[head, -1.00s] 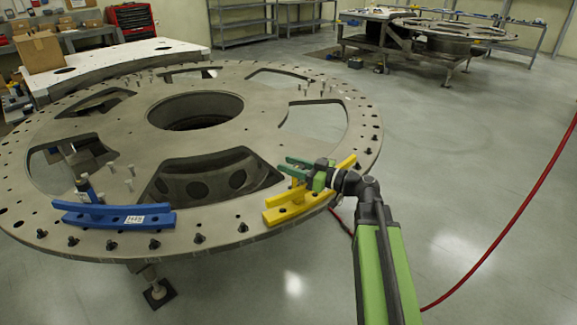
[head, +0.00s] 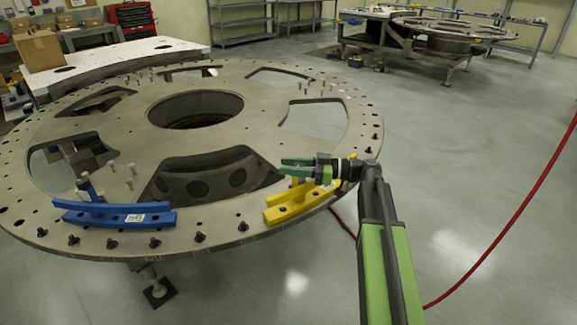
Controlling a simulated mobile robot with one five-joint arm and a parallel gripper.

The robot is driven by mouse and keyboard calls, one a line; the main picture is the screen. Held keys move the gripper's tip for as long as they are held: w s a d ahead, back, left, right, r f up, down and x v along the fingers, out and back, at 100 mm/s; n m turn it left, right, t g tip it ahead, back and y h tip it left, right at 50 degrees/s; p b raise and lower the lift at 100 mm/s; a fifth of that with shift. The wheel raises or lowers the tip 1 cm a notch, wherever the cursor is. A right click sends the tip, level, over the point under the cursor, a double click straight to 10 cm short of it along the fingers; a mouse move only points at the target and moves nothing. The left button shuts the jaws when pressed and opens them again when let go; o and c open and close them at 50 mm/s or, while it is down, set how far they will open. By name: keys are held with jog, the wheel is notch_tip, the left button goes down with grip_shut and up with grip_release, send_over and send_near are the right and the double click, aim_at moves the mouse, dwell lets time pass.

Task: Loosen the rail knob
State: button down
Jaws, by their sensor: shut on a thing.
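A yellow rail (head: 285,210) lies on the near right rim of the round turret plate (head: 215,215). My gripper (head: 286,168) has green jaws and reaches in from the right, above the yellow rail. It is shut on the rail knob (head: 297,182), a small yellow part just under the jaws. The jaws hide most of the knob, so its thread and any gap to the rail cannot be made out. A blue rail (head: 110,216) with its own upright blue knob (head: 86,189) lies on the near left rim.
Several dark bolts line the plate's near edge, and upright pins stand on the plate. Large cut-outs and a round central hole (head: 195,108) open the plate. A red hose (head: 520,230) runs across the floor at right. The floor right of my arm is mostly clear.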

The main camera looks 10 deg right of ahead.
jog(key=shift+s+a+n+g+y, duration=0.15)
jog(key=shift+s+n+g, duration=0.1)
jog(key=shift+n+g, duration=1.1)
jog(key=shift+s+d+n+g+y, duration=0.2)
jog(key=shift+n+g, duration=0.55)
jog(key=shift+g, duration=1.2)
jog(key=shift+s+g, duration=0.15)
jog(key=shift+g, duration=0.15)
jog(key=c, duration=1)
grip_release()
jog(key=shift+o, duration=0.2)
